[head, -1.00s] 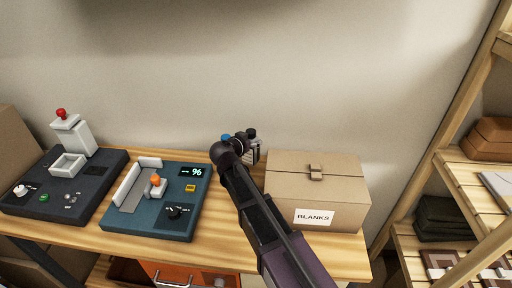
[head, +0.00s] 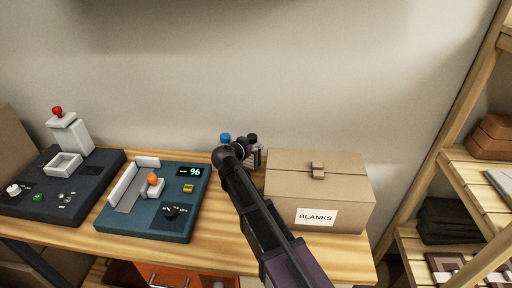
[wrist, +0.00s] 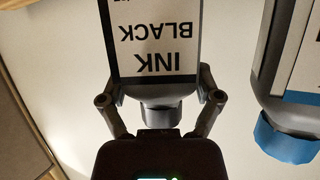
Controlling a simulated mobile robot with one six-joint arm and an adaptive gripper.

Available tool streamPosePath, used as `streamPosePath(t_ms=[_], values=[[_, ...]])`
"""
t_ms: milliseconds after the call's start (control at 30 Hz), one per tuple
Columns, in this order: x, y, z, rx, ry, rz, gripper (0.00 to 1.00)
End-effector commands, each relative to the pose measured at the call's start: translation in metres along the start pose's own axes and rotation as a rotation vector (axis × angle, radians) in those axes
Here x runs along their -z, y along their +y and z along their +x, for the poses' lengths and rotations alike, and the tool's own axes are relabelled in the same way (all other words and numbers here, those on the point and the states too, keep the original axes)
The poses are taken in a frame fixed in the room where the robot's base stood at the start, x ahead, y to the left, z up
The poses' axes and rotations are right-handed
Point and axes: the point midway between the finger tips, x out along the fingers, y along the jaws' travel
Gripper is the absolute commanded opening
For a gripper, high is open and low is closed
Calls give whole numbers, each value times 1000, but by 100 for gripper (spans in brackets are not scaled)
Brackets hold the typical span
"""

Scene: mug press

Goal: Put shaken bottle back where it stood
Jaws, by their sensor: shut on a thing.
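The black ink bottle (wrist: 158,65) has a white label reading INK BLACK, which shows inverted in the wrist view. My gripper (wrist: 160,95) is shut on it near its dark cap end. In the head view my gripper (head: 243,154) is at the back of the table, just left of the cardboard box. The held bottle's black cap (head: 252,138) shows beside it, and the arm hides most of the bottle. A second bottle with a blue cap (head: 225,138) stands close by, mostly hidden; its cap (wrist: 287,141) is at the right in the wrist view. I cannot tell whether the held bottle touches the table.
The BLANKS box (head: 320,185) stands close on the right. A blue device reading 96 (head: 150,210) and a dark press (head: 65,185) with a red knob are on the left. The wall is close behind; a wooden shelf (head: 470,130) is at the far right.

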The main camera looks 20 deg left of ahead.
Motion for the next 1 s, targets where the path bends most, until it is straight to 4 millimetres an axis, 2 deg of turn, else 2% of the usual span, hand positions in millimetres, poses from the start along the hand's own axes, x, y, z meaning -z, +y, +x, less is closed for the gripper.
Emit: streamPosePath(t_ms=[167,200,233,267,867,1000], values=[[-3,0,1,0,1,-1,21],[-3,0,1,0,0,0,88],[-2,0,1,0,0,0,97],[-2,0,1,0,0,0,100],[2,0,0,0,0,0,100],[2,1,-14,1,0,-1,100]])
